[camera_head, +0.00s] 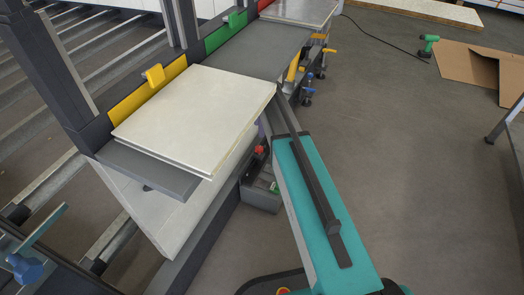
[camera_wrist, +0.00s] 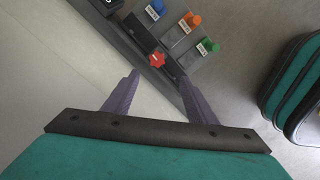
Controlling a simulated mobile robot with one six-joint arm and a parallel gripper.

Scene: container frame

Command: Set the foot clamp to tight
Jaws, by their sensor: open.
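A red star-shaped knob (camera_wrist: 157,60) sits on a dark rail in the wrist view, and a red knob (camera_head: 260,150) shows low beside the white panel in the head view. I cannot tell for sure that it belongs to the foot clamp, nor read its setting. My gripper (camera_wrist: 159,77) is open and empty, its two purple fingers apart, with the red knob just beyond and between the fingertips in the picture. I cannot tell whether they touch it. In the head view my arm and the panel edge mostly hide the gripper.
Open floor (camera_head: 400,150) lies to the right.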

